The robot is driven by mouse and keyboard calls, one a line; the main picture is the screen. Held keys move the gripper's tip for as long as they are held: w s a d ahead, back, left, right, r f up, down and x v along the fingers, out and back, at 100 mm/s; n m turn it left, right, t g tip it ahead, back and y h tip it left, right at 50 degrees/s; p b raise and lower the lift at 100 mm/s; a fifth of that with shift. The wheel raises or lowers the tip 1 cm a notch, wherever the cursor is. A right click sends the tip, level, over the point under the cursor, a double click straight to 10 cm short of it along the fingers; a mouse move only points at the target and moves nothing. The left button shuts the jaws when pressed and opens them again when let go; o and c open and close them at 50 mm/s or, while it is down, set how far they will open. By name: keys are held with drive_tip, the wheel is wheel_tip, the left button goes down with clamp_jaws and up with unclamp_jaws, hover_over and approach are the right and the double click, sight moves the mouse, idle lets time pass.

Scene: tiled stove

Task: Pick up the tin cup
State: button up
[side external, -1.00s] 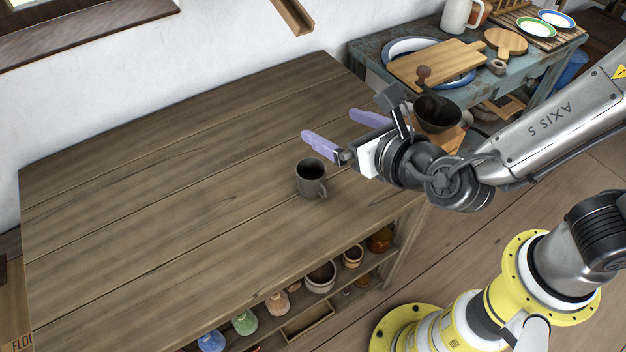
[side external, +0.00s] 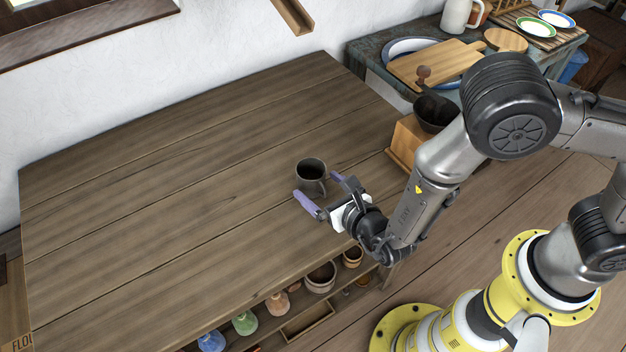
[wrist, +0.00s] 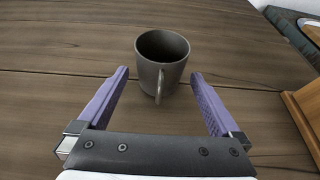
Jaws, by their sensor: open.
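The tin cup (side external: 311,172) is dark grey and stands upright on the wooden table, near its front right edge. My gripper (side external: 321,186) is open with its two purple fingers apart, just in front of the cup on the side toward my arm. In the wrist view the cup (wrist: 162,55) stands straight ahead, centred beyond the gap between the fingertips (wrist: 158,73). Its handle points toward my gripper and reaches down into that gap. The fingers do not appear to touch the cup.
A wooden box with a dark grinder bowl (side external: 434,113) stands at the table's right end. The table top (side external: 170,190) is clear to the left of the cup. Pots and bottles sit on a shelf below the front edge. A blue side table (side external: 375,65) holds boards and plates.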

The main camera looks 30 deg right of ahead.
sight(310, 172)
drive_tip(key=shift+x, duration=1.4)
drive_tip(key=shift+c, duration=0.3)
drive_tip(key=c, duration=1.3)
drive_tip(key=shift+o, duration=0.2)
drive_tip(key=shift+r, duration=0.1)
